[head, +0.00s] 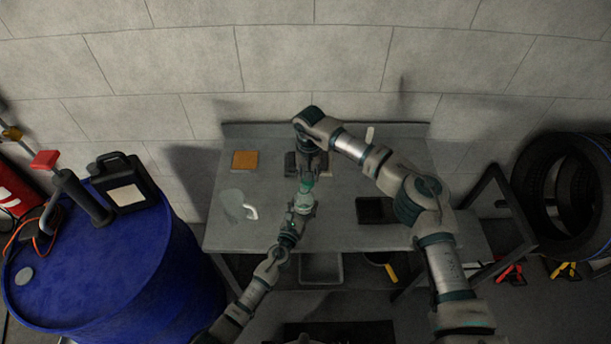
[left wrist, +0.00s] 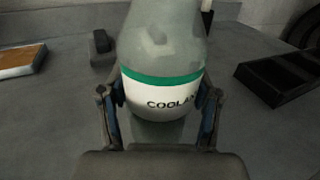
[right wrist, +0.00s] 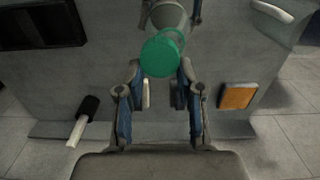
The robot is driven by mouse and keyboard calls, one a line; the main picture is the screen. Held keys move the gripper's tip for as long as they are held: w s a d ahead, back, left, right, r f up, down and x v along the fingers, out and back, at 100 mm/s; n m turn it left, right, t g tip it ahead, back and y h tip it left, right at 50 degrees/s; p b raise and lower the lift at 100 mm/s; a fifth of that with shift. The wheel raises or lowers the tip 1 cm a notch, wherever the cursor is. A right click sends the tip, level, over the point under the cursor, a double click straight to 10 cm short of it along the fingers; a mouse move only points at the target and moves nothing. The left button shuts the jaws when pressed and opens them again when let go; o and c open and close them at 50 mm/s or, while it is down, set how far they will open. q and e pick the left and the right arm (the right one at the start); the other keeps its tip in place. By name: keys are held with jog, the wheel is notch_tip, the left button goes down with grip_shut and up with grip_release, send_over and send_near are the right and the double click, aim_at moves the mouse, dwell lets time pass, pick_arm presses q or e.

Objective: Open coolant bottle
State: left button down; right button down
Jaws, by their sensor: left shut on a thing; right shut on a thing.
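The coolant bottle (head: 303,202) stands near the middle of the grey workbench, with a pale grey body, a green band and a white label reading "COOLA…" in the left wrist view (left wrist: 160,95). My left gripper (head: 296,216) is shut on the bottle's body, one finger at each side of the label. The green cap (right wrist: 162,54) shows in the right wrist view between the fingertips of my right gripper (right wrist: 160,68), which is shut on it from above. In the head view the cap is partly hidden by my right gripper. I cannot tell whether the cap is loose.
On the workbench (head: 340,235) are an orange pad (head: 245,160), a translucent jug (head: 233,205) and a black tray (head: 374,210). A blue drum (head: 110,270) stands left, with a black canister (head: 124,185) on top. Tyres (head: 560,200) stand right.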

pick_arm(q)
jog(key=shift+d+r, duration=0.1)
jog(key=shift+d, duration=0.05)
pick_arm(e)
jog(key=shift+r, duration=2)
pick_arm(q)
jog(key=shift+c, duration=0.7)
grip_release()
